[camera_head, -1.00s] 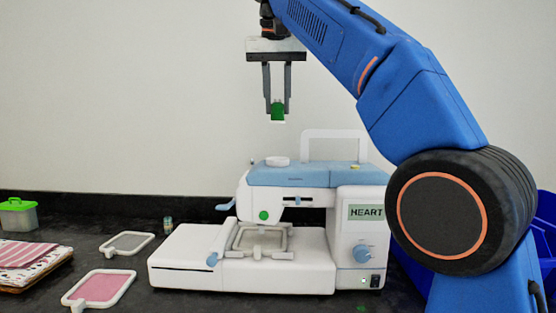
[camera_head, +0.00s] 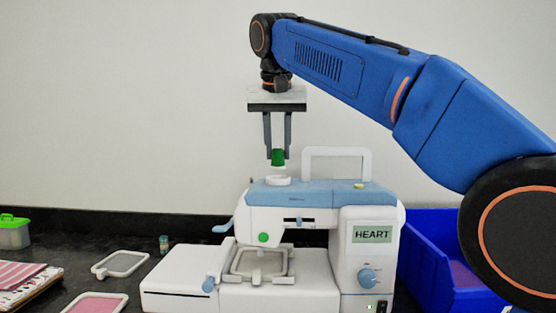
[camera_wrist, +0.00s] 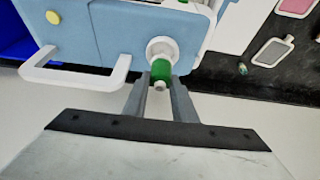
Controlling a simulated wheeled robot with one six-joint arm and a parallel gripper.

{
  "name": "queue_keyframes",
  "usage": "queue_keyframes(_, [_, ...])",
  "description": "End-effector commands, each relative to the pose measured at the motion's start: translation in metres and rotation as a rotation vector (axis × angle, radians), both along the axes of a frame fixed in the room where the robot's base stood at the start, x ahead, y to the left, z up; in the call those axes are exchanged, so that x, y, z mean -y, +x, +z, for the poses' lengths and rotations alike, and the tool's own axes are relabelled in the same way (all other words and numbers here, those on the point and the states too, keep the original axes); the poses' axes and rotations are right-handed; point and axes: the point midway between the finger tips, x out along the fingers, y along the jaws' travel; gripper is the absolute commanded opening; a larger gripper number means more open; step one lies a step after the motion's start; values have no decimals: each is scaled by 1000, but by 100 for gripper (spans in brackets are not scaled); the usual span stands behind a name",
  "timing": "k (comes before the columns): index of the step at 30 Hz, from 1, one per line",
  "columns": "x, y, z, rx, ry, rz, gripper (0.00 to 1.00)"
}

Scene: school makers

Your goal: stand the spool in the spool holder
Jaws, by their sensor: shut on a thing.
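A green spool (camera_head: 278,157) is held upright between the fingertips of my gripper (camera_head: 278,154). It also shows in the wrist view (camera_wrist: 161,70), with a pale end toward the camera. The spool holder (camera_head: 278,181) is a round white piece on the blue top of the white sewing machine (camera_head: 250,200). In the head view the spool is just above the holder, with a small gap. In the wrist view the holder (camera_wrist: 161,47) lies just beyond the spool and partly behind it. My gripper is shut on the spool.
The machine's white carry handle (camera_head: 337,152) rises right of my gripper. A blue bin (camera_head: 432,262) stands right of the machine. Hoops (camera_head: 121,263), folded cloth (camera_head: 25,280) and a green-lidded box (camera_head: 13,233) lie left. A small spool (camera_head: 164,244) stands behind. The air above the machine is clear.

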Motion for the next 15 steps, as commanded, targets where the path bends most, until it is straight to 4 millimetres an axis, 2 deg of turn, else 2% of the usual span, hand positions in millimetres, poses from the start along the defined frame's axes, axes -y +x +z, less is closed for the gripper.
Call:
queue_keyframes(7, [0, -1, -27, -2, -1, 1, 0])
queue_keyframes(15, [0, 0, -29, 0, 0, 0, 0])
